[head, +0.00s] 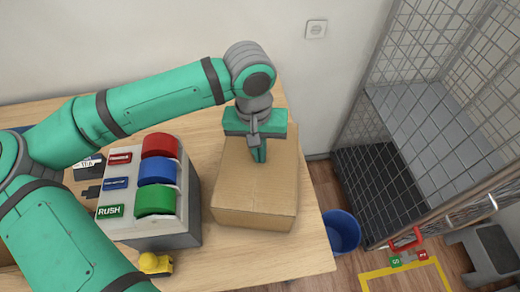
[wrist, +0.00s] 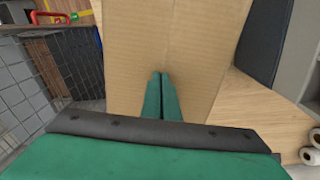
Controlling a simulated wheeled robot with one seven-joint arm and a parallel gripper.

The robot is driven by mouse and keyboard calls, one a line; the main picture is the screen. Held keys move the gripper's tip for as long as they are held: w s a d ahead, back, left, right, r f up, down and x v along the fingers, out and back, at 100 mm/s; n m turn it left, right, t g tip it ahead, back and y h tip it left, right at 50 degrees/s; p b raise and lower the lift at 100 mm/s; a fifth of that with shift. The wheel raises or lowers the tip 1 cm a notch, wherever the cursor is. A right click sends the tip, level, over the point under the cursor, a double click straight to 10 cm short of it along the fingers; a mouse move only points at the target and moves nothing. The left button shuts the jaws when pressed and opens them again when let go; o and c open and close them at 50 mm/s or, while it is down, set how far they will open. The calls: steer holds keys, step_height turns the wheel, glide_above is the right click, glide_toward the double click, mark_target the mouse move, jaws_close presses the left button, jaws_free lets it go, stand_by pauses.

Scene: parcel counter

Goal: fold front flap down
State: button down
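A brown cardboard box (head: 252,192) stands on the wooden table near its right edge. Its top looks flat and closed in the head view, and I see no flap standing up. My gripper (head: 259,156) points down over the rear part of the box top, its fingers together with nothing between them. In the wrist view the two green fingertips (wrist: 161,76) lie side by side over plain cardboard (wrist: 178,40). I cannot tell whether they touch it. My gripper and arm hide the back of the box.
A label dispenser (head: 182,232) with red, blue and green rolls stands left of the box. A small yellow object (head: 155,263) lies at the table's front. A blue bin (head: 342,231) and a wire cage (head: 420,110) are to the right. Bare table (head: 270,250) shows before the box.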

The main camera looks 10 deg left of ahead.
steer(key=shift+s+a+f, duration=0.15)
steer(key=shift+s+f, duration=0.1)
steer(key=shift+f, duration=0.3)
steer(key=shift+r, duration=0.1)
steer(key=shift+w+r, duration=0.15)
steer(key=shift+r, duration=0.8)
step_height(320, 180, up, 13)
steer(key=shift+r, duration=0.2)
